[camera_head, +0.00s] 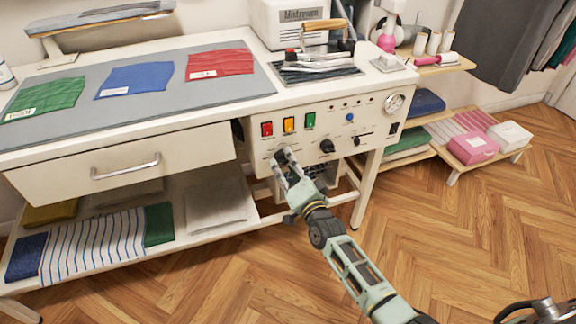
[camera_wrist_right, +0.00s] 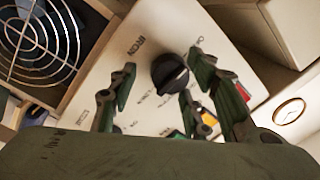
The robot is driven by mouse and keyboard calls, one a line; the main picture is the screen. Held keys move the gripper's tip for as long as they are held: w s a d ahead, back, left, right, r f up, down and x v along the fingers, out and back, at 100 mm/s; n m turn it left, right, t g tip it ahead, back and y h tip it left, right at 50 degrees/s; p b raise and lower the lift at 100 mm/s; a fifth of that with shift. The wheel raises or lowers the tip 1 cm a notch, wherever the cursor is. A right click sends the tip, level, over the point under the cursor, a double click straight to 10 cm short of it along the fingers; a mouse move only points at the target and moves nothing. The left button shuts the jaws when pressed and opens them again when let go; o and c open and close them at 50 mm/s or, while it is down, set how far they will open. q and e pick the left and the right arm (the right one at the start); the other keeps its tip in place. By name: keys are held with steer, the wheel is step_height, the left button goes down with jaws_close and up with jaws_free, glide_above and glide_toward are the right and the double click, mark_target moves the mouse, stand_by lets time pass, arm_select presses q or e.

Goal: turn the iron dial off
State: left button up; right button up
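The black iron dial (camera_wrist_right: 170,73) sits on the cream control panel (camera_wrist_right: 146,42), with the word "IRON" printed beside it in the right wrist view. My right gripper (camera_wrist_right: 160,82) is open, with one finger on each side of the dial. Gaps show between the fingers and the knob; whether either touches its edge I cannot tell. In the head view, my right gripper (camera_head: 286,158) reaches the panel's lower left, and its fingers largely hide this dial. My left gripper is not in view.
Red (camera_head: 267,129), amber (camera_head: 289,125) and green (camera_head: 310,120) switches sit above the dial. Another black knob (camera_head: 327,146) is to its right. A fan grille (camera_wrist_right: 38,40) is close by in the wrist view.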

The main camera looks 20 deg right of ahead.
steer(key=shift+r, duration=0.15)
steer(key=s+d, duration=0.1)
steer(key=s, duration=1.1)
steer(key=shift+f, duration=0.3)
